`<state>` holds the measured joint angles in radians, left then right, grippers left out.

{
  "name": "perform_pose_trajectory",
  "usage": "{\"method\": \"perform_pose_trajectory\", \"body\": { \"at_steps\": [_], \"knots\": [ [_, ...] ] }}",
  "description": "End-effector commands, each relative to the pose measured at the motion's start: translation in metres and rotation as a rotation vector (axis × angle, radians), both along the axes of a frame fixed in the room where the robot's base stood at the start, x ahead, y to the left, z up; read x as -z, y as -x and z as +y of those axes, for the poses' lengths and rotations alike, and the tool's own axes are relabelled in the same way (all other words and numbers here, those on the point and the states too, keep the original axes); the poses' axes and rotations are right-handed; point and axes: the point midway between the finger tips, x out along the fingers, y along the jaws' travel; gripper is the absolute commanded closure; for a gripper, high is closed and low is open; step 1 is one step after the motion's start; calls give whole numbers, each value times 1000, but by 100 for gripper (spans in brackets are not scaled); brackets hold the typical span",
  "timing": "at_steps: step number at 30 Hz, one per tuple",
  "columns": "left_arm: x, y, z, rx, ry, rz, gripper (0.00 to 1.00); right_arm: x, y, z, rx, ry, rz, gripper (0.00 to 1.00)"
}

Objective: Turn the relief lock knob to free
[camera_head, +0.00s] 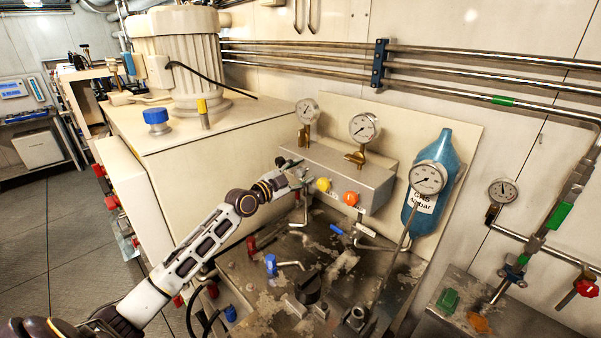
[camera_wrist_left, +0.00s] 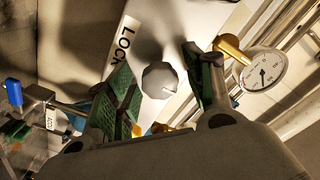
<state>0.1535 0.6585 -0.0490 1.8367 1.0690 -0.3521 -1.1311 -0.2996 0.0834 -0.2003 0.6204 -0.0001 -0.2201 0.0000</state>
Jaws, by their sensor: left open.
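The relief lock knob, a small grey faceted knob (camera_wrist_left: 160,80), shows in the left wrist view on a pale panel beside a white LOCK label (camera_wrist_left: 125,38). A small light mark is on the knob's face; I cannot tell which setting it points to. My left gripper (camera_wrist_left: 157,68) is open, with its green-padded fingers on either side of the knob; I cannot tell if they touch it. In the head view my left gripper (camera_head: 293,176) is at the left end of the grey valve block (camera_head: 372,184) and hides the knob. My right gripper is not in view.
A yellow knob (camera_head: 323,184) and an orange knob (camera_head: 351,198) sit on the block just right of my gripper. Gauges (camera_head: 364,127) rise above it. A blue cylinder (camera_head: 446,165) stands to the right. Blue-handled valves (camera_head: 271,265) and pipes lie below.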

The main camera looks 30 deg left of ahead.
Motion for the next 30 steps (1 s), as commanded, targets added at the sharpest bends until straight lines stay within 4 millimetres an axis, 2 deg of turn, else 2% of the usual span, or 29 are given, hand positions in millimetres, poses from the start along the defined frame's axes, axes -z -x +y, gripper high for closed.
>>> {"method": "perform_pose_trajectory", "body": {
  "at_steps": [14,25,30],
  "knots": [
    [0,-5,-2,1,0,-1,48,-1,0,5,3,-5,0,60],
    [0,-5,-2,1,0,-1,94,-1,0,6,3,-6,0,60],
    [0,-5,-2,0,4,1,94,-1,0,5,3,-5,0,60]
  ]
}}
